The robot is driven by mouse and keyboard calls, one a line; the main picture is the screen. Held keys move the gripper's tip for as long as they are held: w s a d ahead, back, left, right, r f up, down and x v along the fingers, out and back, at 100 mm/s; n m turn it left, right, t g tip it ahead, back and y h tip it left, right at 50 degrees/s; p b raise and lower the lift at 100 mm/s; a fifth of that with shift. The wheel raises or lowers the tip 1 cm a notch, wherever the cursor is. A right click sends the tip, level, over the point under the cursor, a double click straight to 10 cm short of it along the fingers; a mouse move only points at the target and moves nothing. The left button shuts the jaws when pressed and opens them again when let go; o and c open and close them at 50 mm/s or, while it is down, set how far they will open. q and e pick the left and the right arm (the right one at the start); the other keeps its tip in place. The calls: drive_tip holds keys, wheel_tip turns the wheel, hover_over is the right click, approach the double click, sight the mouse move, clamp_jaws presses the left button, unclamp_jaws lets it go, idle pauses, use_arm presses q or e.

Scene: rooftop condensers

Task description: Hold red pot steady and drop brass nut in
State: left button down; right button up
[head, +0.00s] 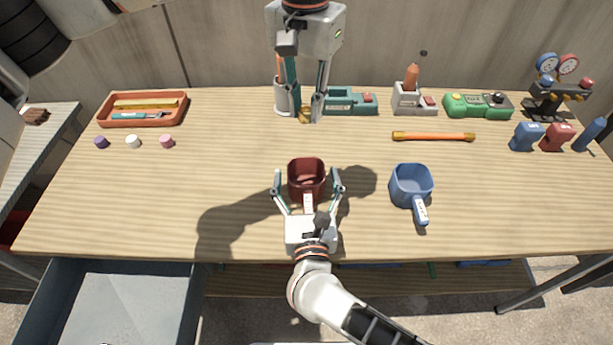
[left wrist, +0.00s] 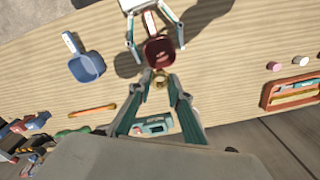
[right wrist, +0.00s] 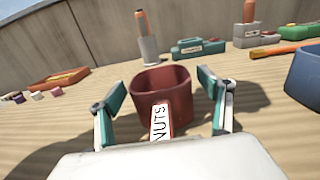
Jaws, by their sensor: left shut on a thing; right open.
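The red pot (head: 306,176) stands upright on the workbench near its front middle, its handle marked "NUTS" in the right wrist view. My right gripper (head: 307,187) is open, with one finger on each side of the pot (right wrist: 160,86); I cannot tell whether they touch it. The brass nut (head: 305,117) is between the fingertips of my left gripper (head: 305,113), which is shut on it. In the head view it appears behind the pot; in the left wrist view the nut (left wrist: 160,79) shows just beside the pot's rim (left wrist: 160,52).
A blue pot (head: 410,184) stands right of the red pot. An orange bar (head: 433,136) lies behind it. An orange tray (head: 143,109) and small coloured caps (head: 133,142) are at left. Devices line the back edge. The bench's left front is clear.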

drive_tip(key=c, duration=1)
use_arm(q)
wheel_tip(320, 180, down, 11)
drive_tip(key=shift+f, duration=0.15)
